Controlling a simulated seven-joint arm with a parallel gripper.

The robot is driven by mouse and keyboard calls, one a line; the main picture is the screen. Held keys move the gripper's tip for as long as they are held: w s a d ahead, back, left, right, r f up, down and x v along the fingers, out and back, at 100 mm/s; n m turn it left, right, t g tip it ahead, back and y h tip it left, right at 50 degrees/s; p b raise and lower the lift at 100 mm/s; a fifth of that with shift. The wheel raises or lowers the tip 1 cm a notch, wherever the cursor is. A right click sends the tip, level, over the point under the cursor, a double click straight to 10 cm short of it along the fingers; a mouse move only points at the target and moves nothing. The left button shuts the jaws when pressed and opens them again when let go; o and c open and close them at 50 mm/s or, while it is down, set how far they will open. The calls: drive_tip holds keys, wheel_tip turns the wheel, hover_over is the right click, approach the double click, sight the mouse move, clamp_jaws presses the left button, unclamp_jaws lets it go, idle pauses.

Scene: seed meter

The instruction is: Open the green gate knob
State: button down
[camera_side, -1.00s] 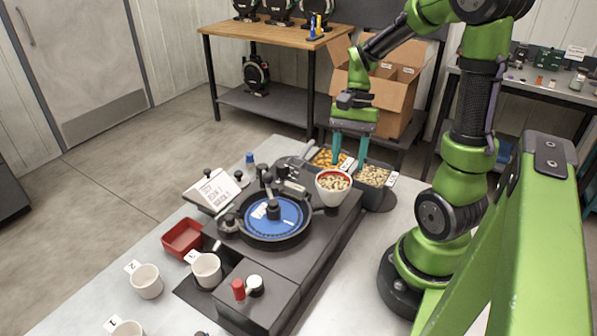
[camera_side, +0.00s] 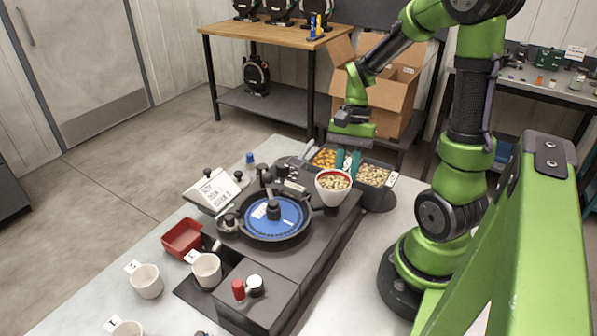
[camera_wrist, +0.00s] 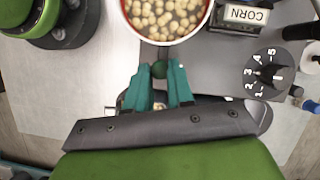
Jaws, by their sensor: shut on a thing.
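The green gate knob (camera_wrist: 159,69) shows in the wrist view as a small dark green ball just below the rim of the seed hopper. My gripper (camera_wrist: 162,72) has its two teal fingers on either side of the knob, shut on it. In the side view my gripper (camera_side: 347,161) points down behind the white hopper (camera_side: 333,188), which has a red rim and is full of pale seeds. The hopper also shows in the wrist view (camera_wrist: 166,40). The knob is hidden in the side view.
A dial numbered 1 to 5 (camera_wrist: 262,76) and a CORN label (camera_wrist: 243,14) lie right of the hopper in the wrist view. The blue seed plate (camera_side: 268,222), bins of seed (camera_side: 374,174), a red tray (camera_side: 182,238) and white cups (camera_side: 146,281) stand around.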

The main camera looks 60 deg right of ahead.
drive_tip(key=shift+d, duration=1.1)
drive_tip(key=c, duration=1)
unclamp_jaws()
drive_tip(key=v, duration=1.7)
drive_tip(key=shift+a, duration=0.1)
